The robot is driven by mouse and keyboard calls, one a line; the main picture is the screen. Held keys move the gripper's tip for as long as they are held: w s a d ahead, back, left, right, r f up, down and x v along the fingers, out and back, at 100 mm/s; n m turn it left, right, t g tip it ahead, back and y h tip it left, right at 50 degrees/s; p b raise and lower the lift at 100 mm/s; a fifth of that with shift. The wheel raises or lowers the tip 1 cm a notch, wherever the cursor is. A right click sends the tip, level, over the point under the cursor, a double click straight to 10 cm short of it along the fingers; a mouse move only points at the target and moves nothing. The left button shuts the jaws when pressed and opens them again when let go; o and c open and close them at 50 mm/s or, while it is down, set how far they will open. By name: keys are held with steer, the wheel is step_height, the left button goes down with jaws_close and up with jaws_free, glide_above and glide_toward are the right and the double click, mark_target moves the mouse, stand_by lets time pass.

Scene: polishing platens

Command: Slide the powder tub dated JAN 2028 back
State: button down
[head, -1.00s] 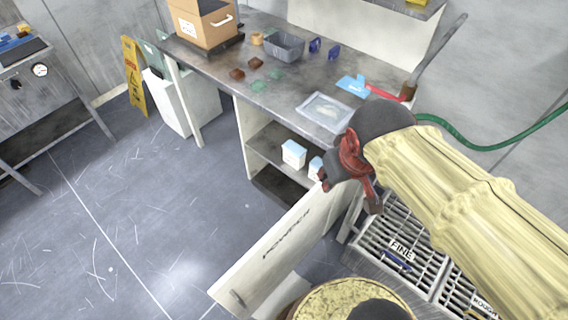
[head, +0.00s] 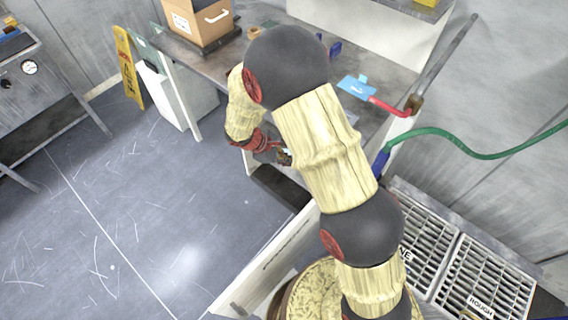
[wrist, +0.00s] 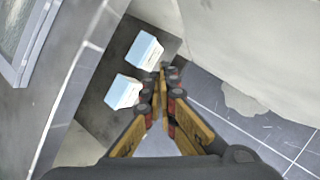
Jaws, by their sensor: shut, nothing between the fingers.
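Two white powder tubs with pale blue lids show in the wrist view, an upper one (wrist: 144,50) and a lower one (wrist: 123,92). They stand apart on the grey cabinet shelf (wrist: 125,38). No date is readable on either, so I cannot tell which is JAN 2028. My gripper (wrist: 166,72) is shut and empty, its fingertips just right of the tubs in that view. In the head view my gripper (head: 284,157) is at the cabinet's open front, and my arm hides most of the shelf and the tubs.
The open cabinet door (head: 268,270) stands out in front, near my arm. The worktop (head: 200,58) above carries a cardboard box (head: 200,22) and a blue card (head: 356,87). The floor at left is clear.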

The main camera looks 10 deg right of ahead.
steer(key=w+a+f+n+t, duration=0.2)
steer(key=w+f+n, duration=0.2)
steer(key=f, duration=0.3)
steer(key=w+a+f+n+t+p, duration=0.1)
steer(key=w+a+f+n, duration=0.2)
steer(key=f, duration=0.5)
steer(key=w+a+f+n+t, duration=0.1)
steer(key=w+f+n+t, duration=0.1)
steer(key=w+f+n, duration=0.4)
steer(key=shift+m, duration=0.4)
steer(key=shift+s+d+r+b+x, duration=0.1)
steer(key=shift+s+d+b+x, duration=0.35)
steer(key=shift+x, duration=1.6)
steer(key=shift+w+d+r+b+x, duration=0.15)
steer(key=shift+b+x, duration=0.55)
steer(key=shift+x, duration=1.4)
steer(key=shift+s+d+r+b+x, duration=0.1)
steer(key=shift+s+d+b+x, duration=0.35)
steer(key=shift+x, duration=1.6)
steer(key=shift+w+a, duration=0.15)
